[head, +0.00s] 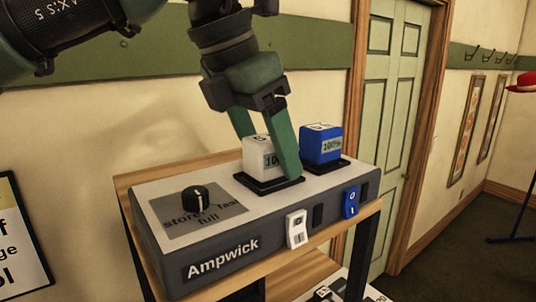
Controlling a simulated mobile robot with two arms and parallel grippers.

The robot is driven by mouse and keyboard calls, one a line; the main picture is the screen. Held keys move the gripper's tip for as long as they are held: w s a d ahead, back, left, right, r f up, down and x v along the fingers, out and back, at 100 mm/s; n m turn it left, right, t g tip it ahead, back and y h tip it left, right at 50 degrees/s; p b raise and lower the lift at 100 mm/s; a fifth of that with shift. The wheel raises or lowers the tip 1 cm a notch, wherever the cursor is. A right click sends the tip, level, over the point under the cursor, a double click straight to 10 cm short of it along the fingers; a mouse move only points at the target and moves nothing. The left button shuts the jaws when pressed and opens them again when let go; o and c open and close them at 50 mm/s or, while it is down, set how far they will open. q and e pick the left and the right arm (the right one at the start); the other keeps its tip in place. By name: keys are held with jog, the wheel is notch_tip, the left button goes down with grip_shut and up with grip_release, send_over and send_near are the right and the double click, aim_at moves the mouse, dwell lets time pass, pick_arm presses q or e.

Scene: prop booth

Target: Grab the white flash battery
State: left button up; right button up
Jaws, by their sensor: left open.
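The white flash battery (255,155) is a small white block with a grey display that is partly covered. It stands upright on a black pad on top of the grey Ampwick charger (222,262). My left gripper (268,163) comes down from above. Its green fingers are open and lie on either side of the white battery, the near finger hiding part of its front right. I cannot tell whether the fingers touch it. A blue battery (321,145) with a display reading 100% stands on the pad to the right. My right gripper is not in view.
The charger has a black knob (196,199), a white switch (297,229) and a blue switch (350,202). It stands on a wooden shelf unit (325,238). A green door (390,130) is behind on the right, and a red hat (522,83) is at the far right.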

pick_arm(q)
jog(key=shift+a, duration=0.1)
grip_shut()
jog(key=shift+r, duration=0.15)
